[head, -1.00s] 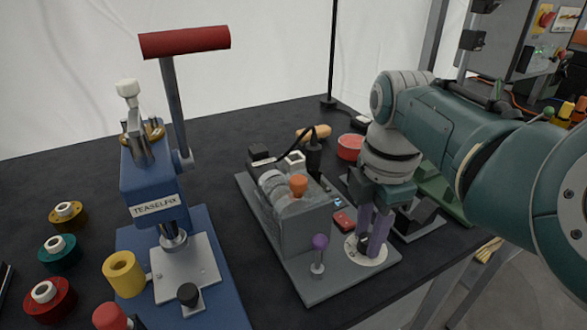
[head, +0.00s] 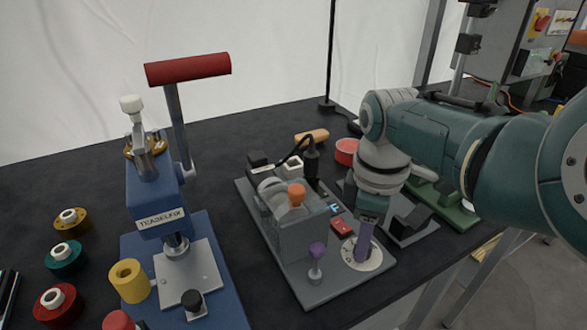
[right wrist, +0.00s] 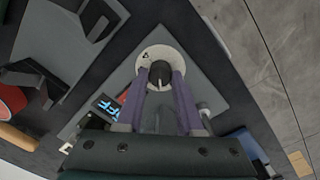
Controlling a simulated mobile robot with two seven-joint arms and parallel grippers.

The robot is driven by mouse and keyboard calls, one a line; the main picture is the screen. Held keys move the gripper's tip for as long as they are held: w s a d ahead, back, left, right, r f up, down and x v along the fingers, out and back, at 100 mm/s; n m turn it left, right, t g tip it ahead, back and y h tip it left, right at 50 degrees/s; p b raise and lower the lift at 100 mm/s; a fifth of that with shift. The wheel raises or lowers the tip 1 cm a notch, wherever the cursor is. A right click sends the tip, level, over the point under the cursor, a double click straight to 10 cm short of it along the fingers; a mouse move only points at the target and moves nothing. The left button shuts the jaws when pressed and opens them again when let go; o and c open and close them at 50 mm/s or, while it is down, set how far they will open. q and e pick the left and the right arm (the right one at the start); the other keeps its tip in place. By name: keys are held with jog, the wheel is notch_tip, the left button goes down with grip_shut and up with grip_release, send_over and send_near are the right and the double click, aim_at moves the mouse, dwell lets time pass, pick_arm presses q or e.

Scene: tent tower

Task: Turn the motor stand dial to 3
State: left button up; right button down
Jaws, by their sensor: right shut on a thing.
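The motor stand (head: 290,262) is a grey base plate with a clear cover, an orange knob and a purple-topped lever. Its dial is a white disc (head: 374,261) with a dark knob at the front right corner of the plate. My right gripper (head: 360,254) points down over the dial, with its purple fingers at the knob. In the right wrist view the dark knob (right wrist: 160,74) sits between the two fingertips, and a pale pointer line shows on it. The gripper is shut on the knob. The dial's numbers are too small to read. My left gripper is not in view.
A blue press (head: 150,195) with a red handle stands to the left. Several coloured spools, one of them yellow (head: 129,281), lie around it. A red switch (head: 342,227) and a small display (head: 335,209) sit behind the dial. The table's front edge is close by.

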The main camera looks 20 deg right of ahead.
jog(key=m, duration=0.5)
jog(key=shift+m, duration=0.3)
jog(key=m, duration=0.4)
jog(key=shift+d, duration=0.1)
jog(key=m, duration=0.5)
jog(key=shift+m, duration=0.4)
jog(key=shift+m+g+b, duration=0.3)
jog(key=shift+m, duration=1.6)
jog(key=c, duration=0.5)
grip_release()
jog(key=shift+w, duration=0.1)
jog(key=shift+c, duration=0.2)
